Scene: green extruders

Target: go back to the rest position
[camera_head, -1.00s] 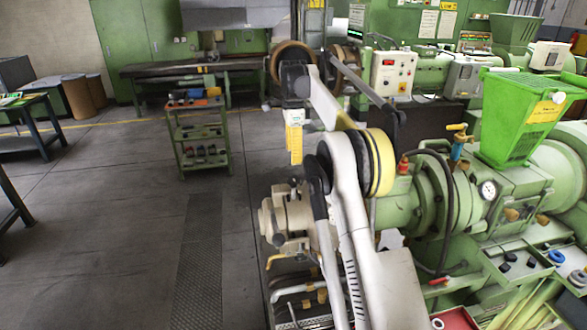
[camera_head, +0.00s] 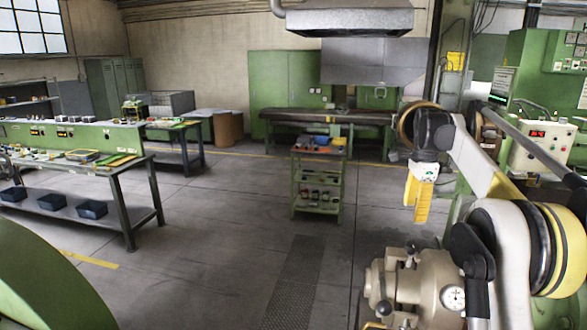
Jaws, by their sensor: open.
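My arm reaches in from the lower right of the head view, bent at the elbow. My gripper (camera_head: 417,215) hangs from its far end with yellow fingers pointing down. It is open, and no object shows between the fingers. It hangs in the air, with grey floor behind it in the picture. The gap between the fingertips is too small to make out.
A green cart (camera_head: 318,185) with small items stands mid-floor. A workbench (camera_head: 145,205) with blue bins is at left. A cream machine part with a gauge (camera_head: 415,290) is at lower right, below the gripper.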

